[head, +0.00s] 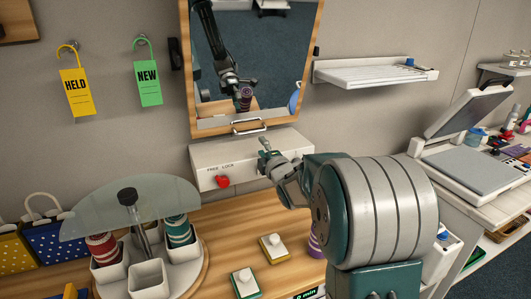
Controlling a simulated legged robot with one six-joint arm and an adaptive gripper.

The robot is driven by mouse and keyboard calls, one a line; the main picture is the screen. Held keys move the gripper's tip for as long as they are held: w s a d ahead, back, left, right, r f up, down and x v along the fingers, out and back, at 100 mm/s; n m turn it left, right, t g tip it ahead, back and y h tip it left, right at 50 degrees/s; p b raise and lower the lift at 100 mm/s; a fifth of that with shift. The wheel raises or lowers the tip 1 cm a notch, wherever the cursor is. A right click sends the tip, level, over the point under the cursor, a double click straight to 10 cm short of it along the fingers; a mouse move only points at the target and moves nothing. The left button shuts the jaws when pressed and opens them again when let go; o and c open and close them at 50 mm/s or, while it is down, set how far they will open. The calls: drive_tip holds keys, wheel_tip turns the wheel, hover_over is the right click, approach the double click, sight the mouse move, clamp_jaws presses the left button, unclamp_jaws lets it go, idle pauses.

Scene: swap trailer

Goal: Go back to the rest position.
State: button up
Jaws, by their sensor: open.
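My gripper (264,150) is open, with nothing visible between its fingers. It is in front of the white panel below the mirror (250,65), close to the panel's upper right part. My arm reaches in from the lower right and hides part of the panel and the bench. The white panel (205,163) carries a red knob (222,182) and small lettering that seems to read FREE LOCK. A purple spool (315,245) stands on the bench, partly hidden behind my arm.
A carousel (150,275) with red and teal spools under a clear cover stands at left. Two knobbed plates (246,284) (272,248) lie mid-bench. HELD (75,92) and NEW (148,84) tags hang on the wall. A white shelf (370,74) and an open-lidded machine (465,135) are at right.

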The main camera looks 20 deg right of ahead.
drive_tip(key=shift+s+f, duration=0.15)
drive_tip(key=shift+s, duration=0.95)
drive_tip(key=s+a+f+m+g, duration=0.1)
drive_tip(key=s+a+m+g, duration=0.3)
drive_tip(key=s, duration=0.8)
drive_tip(key=s+a+f+m+g, duration=0.2)
drive_tip(key=s+a+m+g, duration=0.2)
drive_tip(key=s+m, duration=0.4)
drive_tip(key=s+a+f+m+g, duration=0.1)
drive_tip(key=s+a+m+g, duration=0.3)
drive_tip(key=s, duration=1.1)
drive_tip(key=shift+s+a+f+m+g, duration=0.35)
drive_tip(key=shift+m+g, duration=0.35)
drive_tip(key=shift+m, duration=0.3)
